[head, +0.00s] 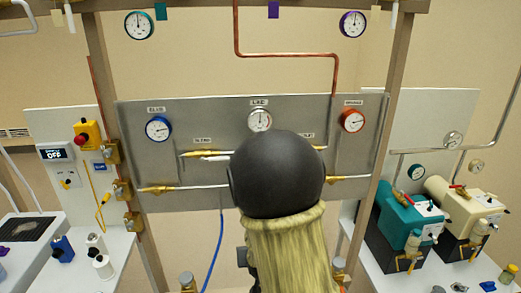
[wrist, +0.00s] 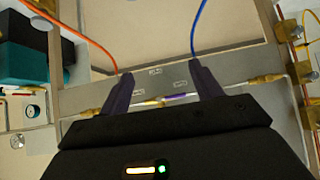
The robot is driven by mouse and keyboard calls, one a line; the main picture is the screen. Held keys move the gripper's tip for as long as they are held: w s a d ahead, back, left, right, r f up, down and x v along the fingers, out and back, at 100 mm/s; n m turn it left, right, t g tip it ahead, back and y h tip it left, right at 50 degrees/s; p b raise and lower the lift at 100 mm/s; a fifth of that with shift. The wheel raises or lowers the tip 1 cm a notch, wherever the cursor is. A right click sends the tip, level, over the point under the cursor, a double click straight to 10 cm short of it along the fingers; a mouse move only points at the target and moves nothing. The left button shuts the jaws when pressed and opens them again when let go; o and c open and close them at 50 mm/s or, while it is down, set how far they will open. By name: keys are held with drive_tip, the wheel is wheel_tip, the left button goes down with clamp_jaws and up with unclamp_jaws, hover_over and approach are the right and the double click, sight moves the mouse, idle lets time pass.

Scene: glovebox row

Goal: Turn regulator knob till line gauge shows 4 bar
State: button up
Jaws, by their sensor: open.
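The grey panel (head: 212,110) carries three gauges. The middle one, a white-rimmed gauge (head: 260,120) under a small label that looks like LINE, is small; its needle looks roughly upward, but I cannot read the value. No regulator knob can be made out; my dark arm hides the panel's lower middle in the head view. In the wrist view my gripper (wrist: 161,68) is open, its two dark fingers apart and pointing at the panel (wrist: 92,98). Between the fingers I see labels and a brass fitting with a purple-and-white part (wrist: 175,97), apparently farther off; contact cannot be told.
A blue-rimmed gauge (head: 158,128) and a red-rimmed gauge (head: 352,121) flank the middle one. Brass valves (head: 157,189) and pipes line the panel. Wooden posts (head: 382,140) frame it. A blue hose (head: 214,250) hangs below. Teal and cream pumps (head: 465,205) stand right.

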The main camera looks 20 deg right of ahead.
drive_tip(key=w+d+r+t+h+p, duration=0.1)
drive_tip(key=w+d+r+t+p, duration=0.1)
drive_tip(key=r, duration=0.5)
drive_tip(key=w+d+r+t+h+p, duration=0.2)
drive_tip(key=w+d+r+t+p, duration=0.1)
drive_tip(key=r+t+p, duration=0.3)
wheel_tip(320, 180, up, 2)
drive_tip(key=shift+w+d+r+n, duration=0.1)
drive_tip(key=shift+w+d+n, duration=0.2)
drive_tip(key=shift+d, duration=0.5)
